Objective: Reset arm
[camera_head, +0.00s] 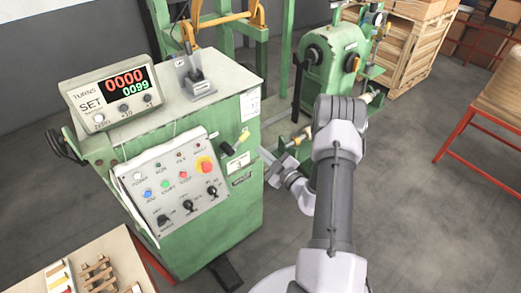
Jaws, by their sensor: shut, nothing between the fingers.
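My grey arm (333,190) rises from the bottom of the view and folds at its top joint in front of the green machine. My gripper (272,176) shows small, left of the arm, beside the right side of the green control cabinet (228,222). It is shut and empty. I cannot tell whether it touches the cabinet, and part of the wrist is hidden behind the arm.
The cabinet carries a turns counter (115,97) reading 0000 and 0099, and a button panel (177,180). A green winding machine (335,60) stands behind my arm. Wooden crates (410,50) and a red-framed table (490,95) stand right. Grey floor (430,220) is clear at right.

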